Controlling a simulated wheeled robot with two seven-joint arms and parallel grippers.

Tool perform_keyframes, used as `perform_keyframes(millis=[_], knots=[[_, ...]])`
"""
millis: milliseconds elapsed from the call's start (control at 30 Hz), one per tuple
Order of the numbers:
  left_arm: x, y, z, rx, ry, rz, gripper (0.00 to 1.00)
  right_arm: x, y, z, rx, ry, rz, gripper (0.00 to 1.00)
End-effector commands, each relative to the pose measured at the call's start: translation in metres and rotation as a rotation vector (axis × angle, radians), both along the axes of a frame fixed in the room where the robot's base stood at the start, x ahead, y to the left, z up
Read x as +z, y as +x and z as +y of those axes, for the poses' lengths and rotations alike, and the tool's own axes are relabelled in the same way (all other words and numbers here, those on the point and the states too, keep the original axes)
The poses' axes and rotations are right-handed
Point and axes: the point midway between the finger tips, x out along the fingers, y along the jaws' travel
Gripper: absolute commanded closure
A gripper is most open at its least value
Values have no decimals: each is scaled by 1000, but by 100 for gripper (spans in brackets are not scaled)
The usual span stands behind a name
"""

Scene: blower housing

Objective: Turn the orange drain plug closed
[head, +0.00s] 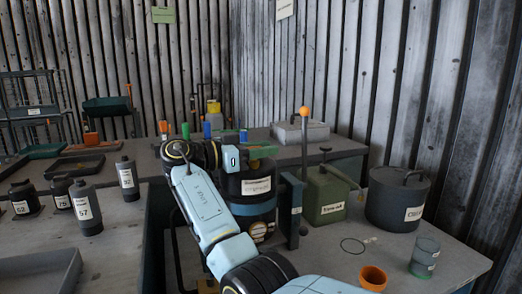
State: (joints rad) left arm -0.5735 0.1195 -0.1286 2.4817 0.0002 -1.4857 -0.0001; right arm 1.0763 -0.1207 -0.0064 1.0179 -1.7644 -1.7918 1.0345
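A black drum-shaped housing (250,188) with a pale label and a green part (260,151) on top stands in the middle, beyond the gap between the benches. A small round gauge-like part (258,231) shows low on its front, with a small orange spot (271,226) beside it; I cannot tell whether this is the drain plug. My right arm comes up from the bottom, and my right gripper (232,158) is at the upper left of the housing, partly covering it. Its fingers are too small and hidden to read. My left gripper is out of view.
Dark numbered bottles (86,208) and a grey tray (40,275) occupy the left bench.

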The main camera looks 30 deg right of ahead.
Motion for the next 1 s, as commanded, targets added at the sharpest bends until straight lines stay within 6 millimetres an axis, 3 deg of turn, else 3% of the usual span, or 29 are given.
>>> perform_keyframes(millis=[367, 533, 800, 1000], knots=[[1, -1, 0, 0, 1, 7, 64, -2, 2, 7, 3, 3, 5, 67], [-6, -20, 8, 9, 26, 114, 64, 0, 7, 34, 6, 2, 6, 67], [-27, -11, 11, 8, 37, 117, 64, 0, 16, 88, 4, 3, 6, 67], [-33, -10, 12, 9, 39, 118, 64, -1, 20, 108, -7, 5, 4, 67]])
